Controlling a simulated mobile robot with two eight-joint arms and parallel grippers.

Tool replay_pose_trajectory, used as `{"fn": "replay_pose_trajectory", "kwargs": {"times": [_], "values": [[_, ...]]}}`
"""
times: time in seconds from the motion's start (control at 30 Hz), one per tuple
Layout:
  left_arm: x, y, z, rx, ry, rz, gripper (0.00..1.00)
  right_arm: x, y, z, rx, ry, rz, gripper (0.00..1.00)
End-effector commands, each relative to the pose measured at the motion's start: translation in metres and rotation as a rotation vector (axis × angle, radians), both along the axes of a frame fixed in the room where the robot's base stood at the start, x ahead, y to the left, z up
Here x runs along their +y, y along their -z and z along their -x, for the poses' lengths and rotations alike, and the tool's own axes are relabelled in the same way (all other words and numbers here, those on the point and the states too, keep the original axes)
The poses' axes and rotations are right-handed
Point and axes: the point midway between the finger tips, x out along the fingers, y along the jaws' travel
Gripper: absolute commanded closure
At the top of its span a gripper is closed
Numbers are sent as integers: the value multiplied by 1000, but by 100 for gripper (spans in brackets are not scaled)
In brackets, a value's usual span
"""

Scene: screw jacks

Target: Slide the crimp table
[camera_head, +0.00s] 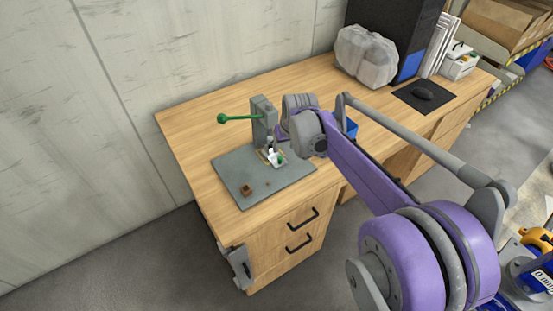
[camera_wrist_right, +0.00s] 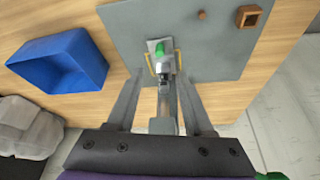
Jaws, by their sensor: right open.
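A small light crimp table (camera_head: 275,157) with a green piece on it sits between yellow-edged guides at the foot of a grey press (camera_head: 264,120). The press stands on a grey mat and has a green-knobbed lever (camera_head: 237,118) reaching left. In the wrist view the crimp table (camera_wrist_right: 152,45) and its green piece (camera_wrist_right: 160,49) lie just beyond my right gripper (camera_wrist_right: 160,76). The gripper's two fingers are apart, with the grey press ram showing between them; I cannot tell whether they touch anything. In the head view my right wrist partly hides the press area. My left gripper is not in view.
A hollow brown block (camera_wrist_right: 249,16) and a smaller brown piece (camera_wrist_right: 202,15) lie on the mat (camera_head: 232,167). A blue bin (camera_wrist_right: 60,63) stands beside the mat. Farther right on the desk are a grey wrapped bundle (camera_head: 366,55) and a black pad (camera_head: 422,97) with a mouse.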

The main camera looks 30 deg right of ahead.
Motion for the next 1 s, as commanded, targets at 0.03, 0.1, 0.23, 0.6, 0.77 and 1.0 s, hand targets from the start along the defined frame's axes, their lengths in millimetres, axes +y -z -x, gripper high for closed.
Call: {"fn": "replay_pose_trajectory", "kwargs": {"times": [0.03, 0.1, 0.23, 0.6, 0.77, 1.0], "values": [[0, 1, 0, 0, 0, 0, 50, -1, 4, -2, 0, 0, 0, 48], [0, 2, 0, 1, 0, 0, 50, -1, 12, -5, 0, 0, 0, 48], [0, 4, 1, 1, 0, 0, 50, -2, 34, -14, 0, -1, 0, 48], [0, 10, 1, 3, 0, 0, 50, -6, 89, -36, 0, -2, 0, 48], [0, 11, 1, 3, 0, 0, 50, -7, 97, -39, 0, -1, -1, 48], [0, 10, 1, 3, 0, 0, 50, -7, 97, -39, 0, -1, 0, 48]]}}
